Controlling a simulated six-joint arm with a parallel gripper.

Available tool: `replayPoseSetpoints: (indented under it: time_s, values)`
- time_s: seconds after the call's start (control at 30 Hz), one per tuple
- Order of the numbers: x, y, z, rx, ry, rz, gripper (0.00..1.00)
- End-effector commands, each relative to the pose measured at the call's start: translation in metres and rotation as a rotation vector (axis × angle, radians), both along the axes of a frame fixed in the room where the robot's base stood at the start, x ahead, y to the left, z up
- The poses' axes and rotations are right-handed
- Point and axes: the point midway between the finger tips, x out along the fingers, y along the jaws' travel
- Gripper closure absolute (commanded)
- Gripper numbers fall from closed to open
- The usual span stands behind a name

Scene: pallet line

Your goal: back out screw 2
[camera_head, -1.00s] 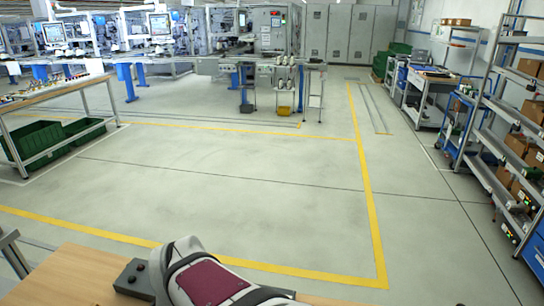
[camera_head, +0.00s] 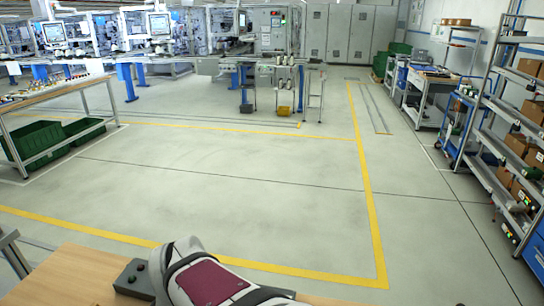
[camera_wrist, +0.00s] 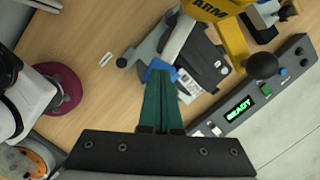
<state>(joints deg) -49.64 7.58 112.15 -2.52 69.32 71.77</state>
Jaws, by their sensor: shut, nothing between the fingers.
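My gripper (camera_wrist: 160,76) shows in the wrist view with its green fingers together. Its tips are over or against a small blue part (camera_wrist: 160,71) at the near end of a grey and black device (camera_wrist: 193,62) on the wooden table; I cannot tell whether they touch. The device bears a white printed label. No screw can be made out, and the fingers hide what lies under them. The head view does not show the gripper.
A control box (camera_wrist: 247,112) with a lit READY display lies right of the device. A yellow part marked ARM (camera_wrist: 207,9) overhangs it. The wooden table (camera_wrist: 95,25) has bare room at upper left. In the head view, a dark box (camera_head: 132,279) sits on the table; open floor lies beyond.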

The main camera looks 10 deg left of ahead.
Motion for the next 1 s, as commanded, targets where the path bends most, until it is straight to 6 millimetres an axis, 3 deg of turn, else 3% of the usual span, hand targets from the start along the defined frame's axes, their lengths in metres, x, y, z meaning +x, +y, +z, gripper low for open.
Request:
replayPoseSetpoints:
  time_s: [0.27,1.0]
  values:
    - [0.0,0.0,-0.001,-0.001,0.001,0.0,1.0]
    - [0.0,0.0,-0.031,-0.001,0.001,0.0,1.0]
